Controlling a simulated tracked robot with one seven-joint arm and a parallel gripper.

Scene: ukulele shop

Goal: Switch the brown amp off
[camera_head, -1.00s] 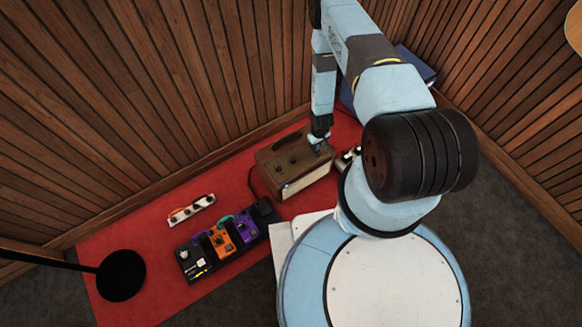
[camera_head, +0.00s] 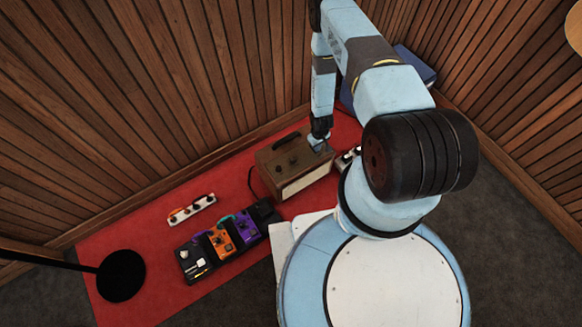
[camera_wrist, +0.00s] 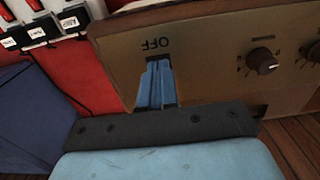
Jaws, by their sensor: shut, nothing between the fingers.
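The brown amp (camera_head: 270,163) stands on the red rug, with a dark handle, knobs and a pale front. Its top panel (camera_wrist: 205,35) fills the upper part of the wrist view, with a knob (camera_wrist: 262,62) and an upside-down "OFF" label (camera_wrist: 155,43). My gripper (camera_head: 320,148) is over the right end of the amp's top. In the wrist view its shut blue fingers (camera_wrist: 155,75) point at the panel just below the "OFF" label. They hide the switch, so its position does not show. No light shows on the amp's front.
Pedals (camera_head: 222,238) and a small white strip with knobs (camera_head: 190,208) lie on the rug (camera_head: 130,240) to the left. A round black stand base (camera_head: 121,275) is further left. A blue box (camera_head: 418,68) stands behind my arm. Slatted walls enclose the corner.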

